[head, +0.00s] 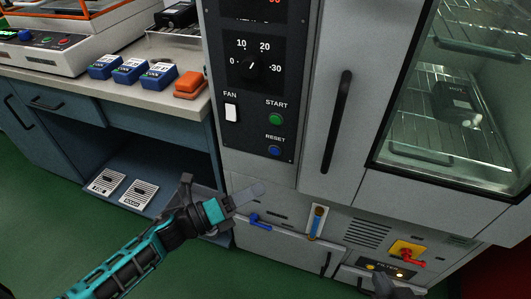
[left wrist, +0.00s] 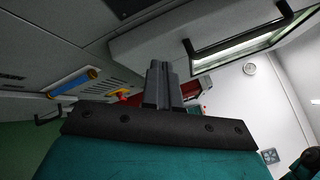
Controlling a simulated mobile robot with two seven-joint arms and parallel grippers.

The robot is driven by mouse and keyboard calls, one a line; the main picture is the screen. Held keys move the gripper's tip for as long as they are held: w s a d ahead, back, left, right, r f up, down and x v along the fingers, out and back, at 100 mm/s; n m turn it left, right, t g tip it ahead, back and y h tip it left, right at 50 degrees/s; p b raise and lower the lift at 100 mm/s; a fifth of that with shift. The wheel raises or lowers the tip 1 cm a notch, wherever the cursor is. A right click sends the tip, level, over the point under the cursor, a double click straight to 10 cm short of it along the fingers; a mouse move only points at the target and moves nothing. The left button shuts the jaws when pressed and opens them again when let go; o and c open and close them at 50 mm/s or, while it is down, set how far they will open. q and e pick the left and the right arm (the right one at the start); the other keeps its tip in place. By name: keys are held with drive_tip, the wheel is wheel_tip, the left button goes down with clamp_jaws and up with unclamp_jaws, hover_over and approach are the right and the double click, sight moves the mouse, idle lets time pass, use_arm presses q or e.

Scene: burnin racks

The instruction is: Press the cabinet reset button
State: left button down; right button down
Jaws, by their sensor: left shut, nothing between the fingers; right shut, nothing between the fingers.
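The blue reset button (head: 274,151) is on the dark control panel of the cabinet (head: 262,172), under its RESET label and below the green START button (head: 275,119). My left gripper (head: 258,190) is shut and empty, below and slightly left of the reset button and apart from it. Its shut fingers (left wrist: 163,86) also show in the left wrist view, where the reset button cannot be made out. My right gripper (head: 383,276) shows only partly at the bottom edge of the head view, low in front of the cabinet, shut and empty.
The panel also has a dial (head: 251,65) and a white fan switch (head: 231,112). A black door handle (head: 337,120) stands out to the right. Below are a blue valve handle (head: 258,221) and a red-handled yellow switch (head: 408,253). A workbench (head: 150,94) with blue and orange devices stands left.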

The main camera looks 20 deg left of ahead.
sight(275, 151)
use_arm(q)
drive_tip(key=shift+w+a+f+m+g+h, duration=0.15)
drive_tip(key=shift+m+g+h, duration=0.1)
drive_tip(key=shift+m, duration=0.3)
drive_tip(key=shift+f+m+g+h, duration=0.15)
drive_tip(key=shift+m+g+h, duration=0.1)
drive_tip(key=shift+m, duration=0.3)
drive_tip(key=w+b, duration=0.3)
drive_tip(key=w, duration=0.5)
drive_tip(key=shift+w, duration=0.4)
idle(1.1)
